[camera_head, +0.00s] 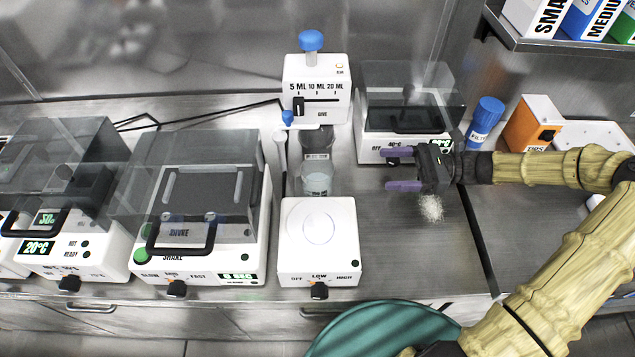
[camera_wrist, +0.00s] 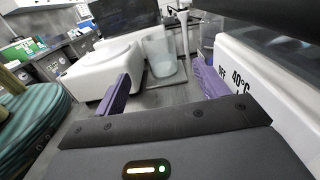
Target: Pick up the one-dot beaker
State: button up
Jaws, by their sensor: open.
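A clear beaker (camera_head: 317,182) with pale contents stands on the bench behind the white low-knob device. A darker transparent vessel (camera_head: 317,140) stands right behind it, under the dispenser. I cannot make out dot marks on either. My gripper (camera_head: 394,169) is open and empty, to the right of the beaker, its purple fingers pointing left. In the wrist view a clear beaker (camera_wrist: 160,56) stands ahead, between the lines of my two fingers (camera_wrist: 160,78) and apart from them.
The stirrer-like white device (camera_head: 320,262) stands in front of the beaker. The dispenser (camera_head: 317,85) stands behind. A lidded 40°C device (camera_head: 408,110) is close behind my gripper. A white granular heap (camera_head: 431,208) lies below it. The bench right of the beaker is otherwise clear.

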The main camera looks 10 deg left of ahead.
send_near(302, 172)
jog(key=shift+w+a+f, duration=0.25)
jog(key=shift+w+a, duration=0.05)
jog(key=shift+a, duration=0.2)
jog(key=shift+w+a+f, duration=0.3)
jog(key=shift+a, duration=0.2)
jog(key=shift+d, duration=0.1)
jog(key=shift+s, duration=0.1)
jog(key=shift+b, duration=0.3)
jog(key=x, duration=0.5)
jog(key=shift+s, duration=0.2)
jog(key=shift+c, duration=0.2)
jog(key=c, duration=0.8)
